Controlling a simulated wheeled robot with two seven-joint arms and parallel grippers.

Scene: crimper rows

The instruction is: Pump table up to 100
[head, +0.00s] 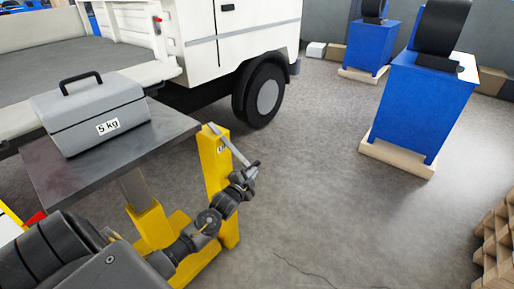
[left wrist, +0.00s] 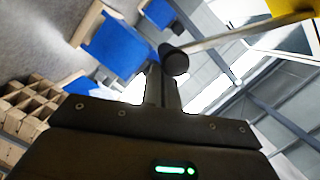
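The lift table has a dark flat top (head: 70,178) on a yellow frame, at the left of the head view. Its yellow post (head: 213,170) stands at the right end, with a small, mostly hidden label. A grey pump lever (head: 228,145) slopes down to the right from the post's top. In the left wrist view the lever rod (left wrist: 235,37) ends in a dark round grip (left wrist: 175,60). My left gripper (head: 248,175) is at the lever's end, its fingers (left wrist: 161,85) close together on that grip. My right gripper is not in view.
A grey toolbox (head: 92,118) marked 5 kg sits on the table top. A white truck (head: 245,35) with a flat bed stands behind. Blue machine stands (head: 420,105) are at the right, and wooden pallets (head: 497,240) at the right edge. The middle floor is clear.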

